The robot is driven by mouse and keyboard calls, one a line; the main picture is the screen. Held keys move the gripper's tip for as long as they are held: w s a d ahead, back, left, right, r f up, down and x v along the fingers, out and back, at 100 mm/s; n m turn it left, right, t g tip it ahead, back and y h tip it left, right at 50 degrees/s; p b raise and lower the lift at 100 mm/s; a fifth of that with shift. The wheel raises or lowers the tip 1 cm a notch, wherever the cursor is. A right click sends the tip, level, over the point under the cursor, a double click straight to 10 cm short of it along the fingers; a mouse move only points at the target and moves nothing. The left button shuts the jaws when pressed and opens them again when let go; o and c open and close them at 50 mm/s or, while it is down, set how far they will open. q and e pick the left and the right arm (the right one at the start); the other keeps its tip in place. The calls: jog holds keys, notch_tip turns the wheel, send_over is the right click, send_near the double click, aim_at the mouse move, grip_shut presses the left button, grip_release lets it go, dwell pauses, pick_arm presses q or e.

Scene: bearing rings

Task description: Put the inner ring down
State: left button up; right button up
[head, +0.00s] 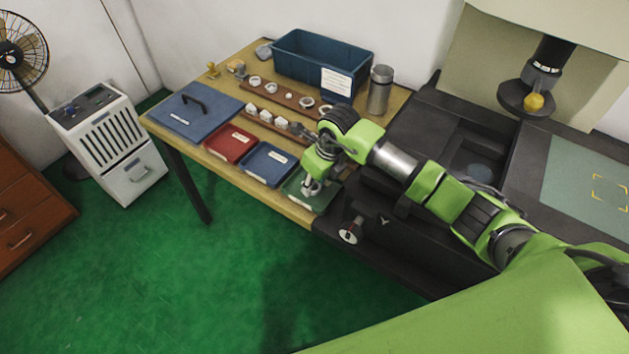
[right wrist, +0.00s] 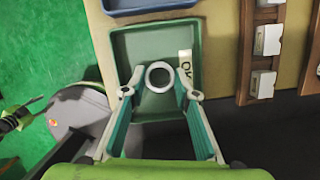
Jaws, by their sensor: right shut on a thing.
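The inner ring (right wrist: 159,77) is a pale ring with a dark hole. In the right wrist view it sits between the fingertips of my right gripper (right wrist: 160,92), which is shut on it. The ring appears over the green tray (right wrist: 128,50), which bears an "OK" label; I cannot tell whether it touches the tray floor. In the head view my right gripper (head: 311,188) points down over the green tray (head: 299,200) at the table's front edge, and the arm hides part of the tray. My left gripper is not in view.
Left of the green tray lie a blue tray (head: 265,177), a red tray (head: 219,156) and a blue lid-like panel with a handle (head: 170,122). Behind are a board with rings (head: 287,96), white blocks (head: 266,117), a blue bin (head: 301,68) and a steel flask (head: 379,94). Dark machinery stands right.

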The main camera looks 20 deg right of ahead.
jog(key=shift+f, duration=0.15)
jog(key=o, duration=1.2)
jog(key=shift+r+p, duration=0.3)
jog(key=shift+r, duration=0.3)
jog(key=p+v, duration=0.8)
jog(key=v, duration=0.3)
jog(key=shift+s, duration=0.15)
jog(key=shift+r, duration=0.1)
